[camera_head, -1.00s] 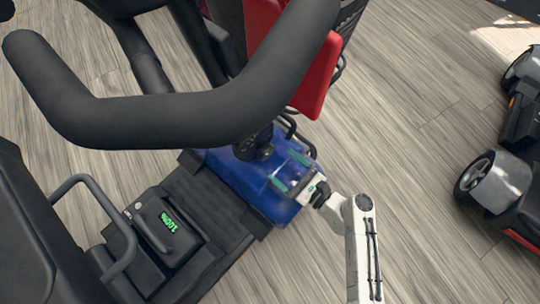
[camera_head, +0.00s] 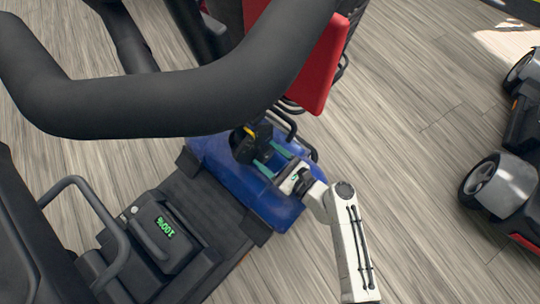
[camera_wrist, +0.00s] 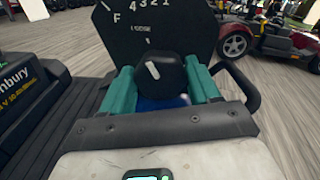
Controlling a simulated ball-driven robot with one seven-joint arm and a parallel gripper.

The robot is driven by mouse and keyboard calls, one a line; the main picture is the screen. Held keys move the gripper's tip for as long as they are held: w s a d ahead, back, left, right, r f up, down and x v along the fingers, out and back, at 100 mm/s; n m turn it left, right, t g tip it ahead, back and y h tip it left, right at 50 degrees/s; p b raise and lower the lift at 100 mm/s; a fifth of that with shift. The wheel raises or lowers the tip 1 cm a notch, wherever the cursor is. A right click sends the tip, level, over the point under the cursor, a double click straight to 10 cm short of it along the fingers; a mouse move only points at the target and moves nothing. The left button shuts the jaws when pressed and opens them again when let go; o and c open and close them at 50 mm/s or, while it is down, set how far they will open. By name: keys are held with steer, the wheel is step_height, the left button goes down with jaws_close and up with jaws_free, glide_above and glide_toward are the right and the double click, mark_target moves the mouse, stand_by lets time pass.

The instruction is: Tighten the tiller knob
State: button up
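The tiller knob (camera_wrist: 165,75) is black and round with a white pointer mark, centred in the wrist view. Behind it stands a black dial plate (camera_wrist: 125,28) marked F, 4, 3, 2, 1 and a word that seems to read LOOSE. My gripper (camera_wrist: 162,80) has its green fingers apart, one on each side of the knob; I cannot tell whether they touch it. In the head view my gripper (camera_head: 268,157) is over the scooter's blue body, its fingers pointing at the black dial part (camera_head: 246,145). The knob itself is hard to make out there.
A thick black handlebar (camera_head: 160,110) crosses the near head view. A red seat part (camera_head: 312,55) stands behind the blue body (camera_head: 225,170). A black loop handle (camera_wrist: 243,85) is close right of my fingers. Another scooter (camera_head: 500,185) stands right.

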steer(key=c, duration=0.6)
steer(key=shift+r+m, duration=0.1)
steer(key=shift+m, duration=0.2)
steer(key=m+p, duration=0.3)
steer(key=m, duration=0.1)
steer(key=shift+p, duration=0.3)
steer(key=m+p, duration=0.3)
steer(key=m, duration=0.3)
steer(key=shift+m, duration=0.4)
steer(key=m+p, duration=0.2)
steer(key=m, duration=0.4)
steer(key=shift+w+d, duration=0.1)
steer(key=m, duration=0.2)
steer(key=m+p, duration=0.1)
steer(key=m, duration=0.3)
steer(key=shift+f+m+p, duration=0.3)
steer(key=shift+p, duration=0.1)
